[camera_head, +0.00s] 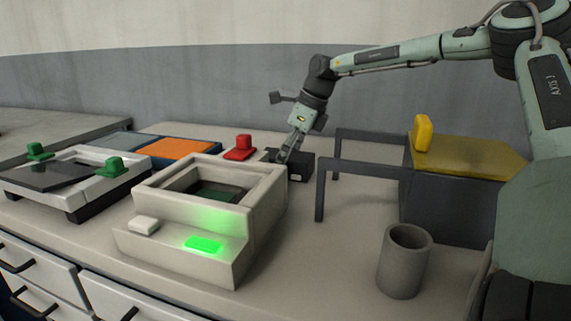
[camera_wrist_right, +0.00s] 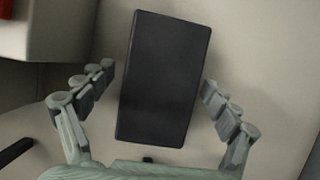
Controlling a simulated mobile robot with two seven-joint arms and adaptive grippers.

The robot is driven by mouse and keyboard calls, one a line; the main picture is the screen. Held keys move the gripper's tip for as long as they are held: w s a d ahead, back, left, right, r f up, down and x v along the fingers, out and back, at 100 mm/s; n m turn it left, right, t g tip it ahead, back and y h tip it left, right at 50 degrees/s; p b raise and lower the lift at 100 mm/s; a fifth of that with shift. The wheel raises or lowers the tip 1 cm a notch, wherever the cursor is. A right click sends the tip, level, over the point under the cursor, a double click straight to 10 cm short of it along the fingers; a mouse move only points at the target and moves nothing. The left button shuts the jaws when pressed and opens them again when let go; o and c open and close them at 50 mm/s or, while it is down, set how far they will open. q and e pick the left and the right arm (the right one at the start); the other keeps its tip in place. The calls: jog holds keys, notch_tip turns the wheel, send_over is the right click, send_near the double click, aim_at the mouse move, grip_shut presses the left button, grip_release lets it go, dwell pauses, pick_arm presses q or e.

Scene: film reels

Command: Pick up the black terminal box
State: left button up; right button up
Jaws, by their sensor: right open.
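The black terminal box (camera_head: 299,166) stands on the counter behind the pale machine, partly hidden by my right gripper (camera_head: 290,152) in the head view. In the right wrist view the box (camera_wrist_right: 165,78) shows its dark flat top, slightly tilted in the picture. My right gripper (camera_wrist_right: 158,100) is open, with one finger on each side of the box and a visible gap on both sides. I cannot tell how far down the fingers reach. My left gripper is not in view.
A pale machine (camera_head: 262,215) with a glowing green light stands left of the box. A dark metal frame (camera_head: 320,190) stands close on its right. A grey cup (camera_head: 404,262) is nearer the front. A red-handled part (camera_head: 241,150) lies left of the box.

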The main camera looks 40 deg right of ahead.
jog(key=shift+r, duration=0.1)
jog(key=c, duration=1.7)
jog(key=shift+c, duration=0.8)
jog(key=shift+w+r, duration=0.1)
jog(key=shift+r, duration=0.05)
